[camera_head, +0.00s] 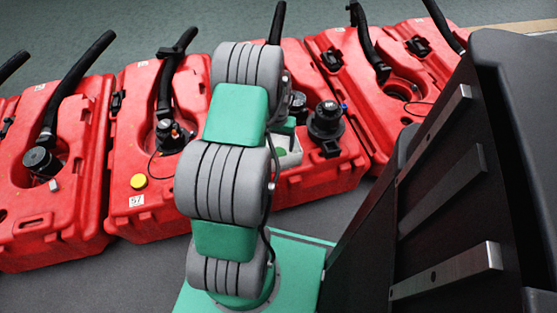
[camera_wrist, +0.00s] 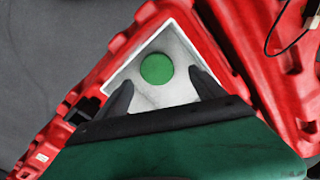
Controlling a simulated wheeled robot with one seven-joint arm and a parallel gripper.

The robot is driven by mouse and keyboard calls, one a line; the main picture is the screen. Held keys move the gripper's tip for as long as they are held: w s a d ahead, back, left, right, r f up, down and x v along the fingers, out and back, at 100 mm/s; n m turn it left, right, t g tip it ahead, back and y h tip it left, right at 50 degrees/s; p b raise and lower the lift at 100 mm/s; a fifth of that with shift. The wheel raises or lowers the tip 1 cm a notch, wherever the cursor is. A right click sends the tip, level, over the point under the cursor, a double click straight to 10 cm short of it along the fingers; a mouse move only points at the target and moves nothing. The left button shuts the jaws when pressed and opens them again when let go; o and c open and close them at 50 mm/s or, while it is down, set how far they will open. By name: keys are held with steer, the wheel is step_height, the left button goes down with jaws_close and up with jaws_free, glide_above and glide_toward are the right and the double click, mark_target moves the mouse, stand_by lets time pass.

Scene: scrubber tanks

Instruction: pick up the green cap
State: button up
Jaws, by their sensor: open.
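The green cap (camera_wrist: 157,68) is a flat-looking round green disc lying on a white surface (camera_wrist: 180,48) set into a red tank. In the wrist view it sits just beyond and between the fingertips of my gripper (camera_wrist: 160,78), whose two dark fingers are spread apart and empty. The disc shows whole, with a gap to each finger. In the head view my arm hides most of the white patch (camera_head: 291,158) on the tank, and I cannot clearly make out the cap or the fingers there.
Several red scrubber tanks (camera_head: 70,215) with black hoses stand in a row. A yellow cap (camera_head: 138,181) sits on the tank left of my arm. A black fitting (camera_head: 326,122) stands right of the white patch. Grey floor is clear in front of the tanks.

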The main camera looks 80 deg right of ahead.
mark_target(279, 153)
steer(key=f, duration=0.2)
steer(key=f+b, duration=0.2)
steer(key=f, duration=0.1)
steer(key=shift+s+f, duration=0.25)
steer(key=shift+f, duration=0.1)
steer(key=shift+r, duration=0.1)
steer(key=shift+a, duration=0.1)
steer(key=shift+c, duration=0.2)
steer(key=c, duration=1.4)
